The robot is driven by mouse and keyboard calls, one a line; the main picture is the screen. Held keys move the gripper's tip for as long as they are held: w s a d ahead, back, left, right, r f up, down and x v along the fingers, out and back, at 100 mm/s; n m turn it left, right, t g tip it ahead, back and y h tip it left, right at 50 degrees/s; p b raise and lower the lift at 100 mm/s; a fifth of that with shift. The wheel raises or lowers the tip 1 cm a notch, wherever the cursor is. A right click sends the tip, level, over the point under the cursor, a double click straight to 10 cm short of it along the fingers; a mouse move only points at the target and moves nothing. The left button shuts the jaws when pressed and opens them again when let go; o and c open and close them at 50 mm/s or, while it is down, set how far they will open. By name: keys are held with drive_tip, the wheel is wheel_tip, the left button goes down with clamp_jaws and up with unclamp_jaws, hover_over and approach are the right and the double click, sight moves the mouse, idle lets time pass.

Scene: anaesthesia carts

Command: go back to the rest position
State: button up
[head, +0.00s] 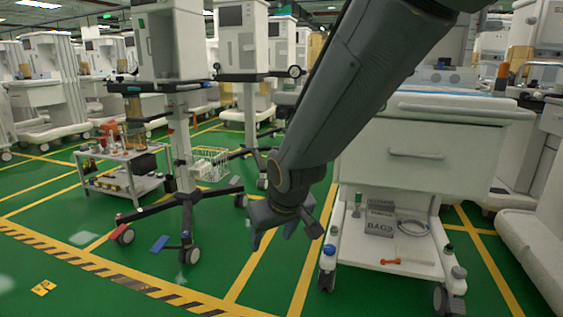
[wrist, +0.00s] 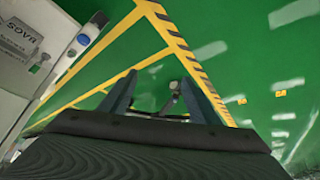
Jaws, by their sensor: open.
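My gripper (head: 283,222) hangs at the end of my arm in the middle of the head view, left of a white anaesthesia cart (head: 420,150). Its two fingers are spread apart and point down. In the wrist view my gripper (wrist: 160,100) shows both fingers, with green floor and part of a wheeled stand's base between them. Nothing is held between the fingers.
A wheeled stand (head: 185,190) and a low trolley (head: 122,175) stand left. Green floor (head: 215,270) is open in front.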

drive_tip(key=s+r+n+g+p, duration=0.1)
drive_tip(key=s+r+g, duration=0.15)
drive_tip(key=s, duration=1.15)
drive_tip(key=s+r+g, duration=0.2)
drive_tip(key=s+g, duration=0.1)
drive_tip(key=s, duration=1.1)
drive_tip(key=d+r+m+h+p, duration=0.1)
drive_tip(key=d+r+m+p, duration=0.2)
drive_tip(key=d+r+p, duration=0.7)
drive_tip(key=d+r+m+h+p, duration=0.1)
drive_tip(key=d+r+m+p, duration=0.2)
drive_tip(key=d+r+p, duration=0.8)
wheel_tip(320, 180, up, 8)
drive_tip(key=p, duration=1.7)
drive_tip(key=shift+d+m, duration=0.2)
drive_tip(key=shift+m, duration=0.1)
